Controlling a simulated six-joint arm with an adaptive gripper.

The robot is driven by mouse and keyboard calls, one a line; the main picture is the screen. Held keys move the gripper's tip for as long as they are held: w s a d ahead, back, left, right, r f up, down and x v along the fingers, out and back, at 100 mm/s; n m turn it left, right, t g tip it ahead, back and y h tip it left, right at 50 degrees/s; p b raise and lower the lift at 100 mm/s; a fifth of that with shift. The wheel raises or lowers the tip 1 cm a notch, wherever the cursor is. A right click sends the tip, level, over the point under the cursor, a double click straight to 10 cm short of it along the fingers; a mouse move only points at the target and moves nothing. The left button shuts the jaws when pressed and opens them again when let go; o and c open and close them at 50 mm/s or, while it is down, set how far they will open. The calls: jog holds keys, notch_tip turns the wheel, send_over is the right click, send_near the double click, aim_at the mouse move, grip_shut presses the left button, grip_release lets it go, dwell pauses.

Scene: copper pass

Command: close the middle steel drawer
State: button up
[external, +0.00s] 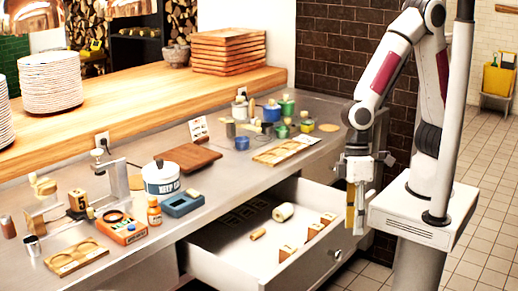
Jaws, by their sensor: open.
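The middle steel drawer (306,267) is pulled out from under the steel counter, with its front panel facing the lower right. A round knob (336,255) sits on that front. Inside lie several small things: a white roll (283,212), a small wooden cylinder (258,234) and wooden blocks with dark markings (315,231). My gripper (354,232) points down just beyond the drawer's right front corner, above and to the right of the knob. It is open and holds nothing that I can see. Whether it touches the drawer front cannot be told.
The counter (240,187) holds a white pot (162,178), an orange device (125,228), a blue tray (182,204), a brown board (187,158), a wooden tray (284,151) and several small jars. A tiled floor (490,150) is open to the right.

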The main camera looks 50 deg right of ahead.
jog(key=s+a+f, duration=0.9)
jog(key=s+f, duration=0.2)
jog(key=f, duration=0.1)
jog(key=s+f+m+t+y, duration=0.15)
jog(key=s+f+t, duration=0.35)
jog(key=f, duration=0.9)
jog(key=w+d+f+m+t, duration=0.1)
jog(key=w+d+m+t, duration=0.3)
jog(key=w+d+t, duration=0.3)
jog(key=w+d+r+m+t+h, duration=0.1)
jog(key=w+d+r+t+h, duration=0.1)
jog(key=r+t, duration=0.2)
jog(key=w+d+r+m+t+h, duration=0.2)
jog(key=r+t, duration=0.1)
jog(key=r, duration=0.5)
jog(key=shift+w+d+r+t, duration=0.3)
jog(key=shift+r+t, duration=0.05)
jog(key=shift+t, duration=0.05)
jog(key=shift+w+m, duration=0.2)
jog(key=shift+m, duration=0.05)
